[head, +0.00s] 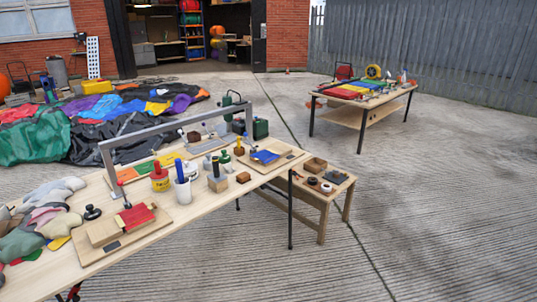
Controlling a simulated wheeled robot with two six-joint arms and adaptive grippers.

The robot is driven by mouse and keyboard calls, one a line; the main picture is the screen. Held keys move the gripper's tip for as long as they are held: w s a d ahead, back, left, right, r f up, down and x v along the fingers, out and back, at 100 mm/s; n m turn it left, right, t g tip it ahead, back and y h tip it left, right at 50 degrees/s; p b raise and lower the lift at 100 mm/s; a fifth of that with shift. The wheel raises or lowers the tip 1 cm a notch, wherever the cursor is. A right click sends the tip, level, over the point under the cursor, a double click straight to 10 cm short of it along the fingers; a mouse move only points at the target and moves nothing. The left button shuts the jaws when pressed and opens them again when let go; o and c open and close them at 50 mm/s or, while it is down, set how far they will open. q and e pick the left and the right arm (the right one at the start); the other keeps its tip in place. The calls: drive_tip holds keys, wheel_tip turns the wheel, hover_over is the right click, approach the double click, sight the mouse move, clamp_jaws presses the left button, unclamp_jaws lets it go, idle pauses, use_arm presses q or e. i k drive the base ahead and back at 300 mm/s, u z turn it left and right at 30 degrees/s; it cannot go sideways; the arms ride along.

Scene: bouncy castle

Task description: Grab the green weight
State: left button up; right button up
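A wooden workbench (170,238) runs from the lower left towards the middle. Near its far end stands a small green object with a rounded body (224,157), which looks like the green weight, though it is too small to be sure. A dark green box-like object (261,129) stands further back at the bench's far edge. Neither of my grippers shows in the head view.
A grey metal frame (180,122) spans the bench. Concrete floor between is clear.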

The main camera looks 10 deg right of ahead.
sight(224, 159)
drive_tip(key=z, duration=0.8)
drive_tip(key=i, duration=0.8)
drive_tip(key=z, duration=0.75)
drive_tip(key=i, duration=2.05)
drive_tip(key=u, duration=0.85)
